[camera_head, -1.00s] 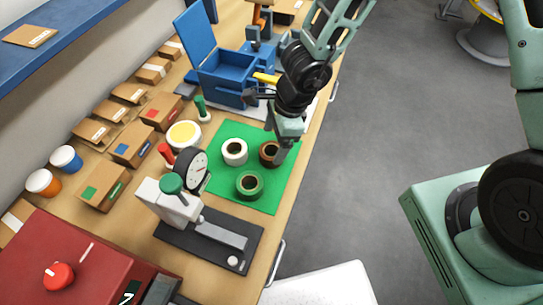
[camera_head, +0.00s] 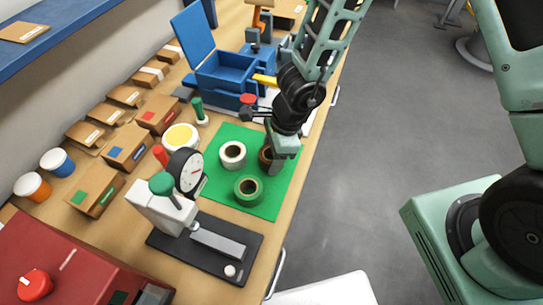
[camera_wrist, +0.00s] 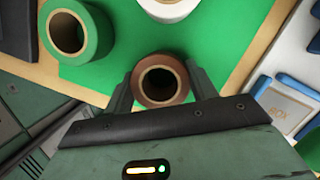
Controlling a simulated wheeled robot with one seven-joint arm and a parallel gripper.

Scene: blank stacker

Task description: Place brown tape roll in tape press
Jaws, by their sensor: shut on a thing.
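The brown tape roll (camera_wrist: 182,88) sits between the two fingers of my gripper (camera_wrist: 163,85) in the wrist view, its round hole facing the camera. In the head view the brown roll (camera_head: 264,154) shows at the right edge of the green mat, partly hidden by my gripper (camera_head: 280,155). My gripper points down and is shut on it. I cannot see a clear gap between roll and mat. No label names the tape press; a white device with a green knob, dial gauge and black base (camera_head: 240,268) stands nearer the camera, and I cannot tell whether it is the press.
A white roll (camera_head: 232,154) and a green roll (camera_head: 248,189) stand on the green mat (camera_head: 225,205). An open blue box (camera_head: 228,80) stands beyond it. Cartons (camera_head: 127,147) line the left. A red machine (camera_head: 75,255) is at lower left. The wooden bench's edge lies right.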

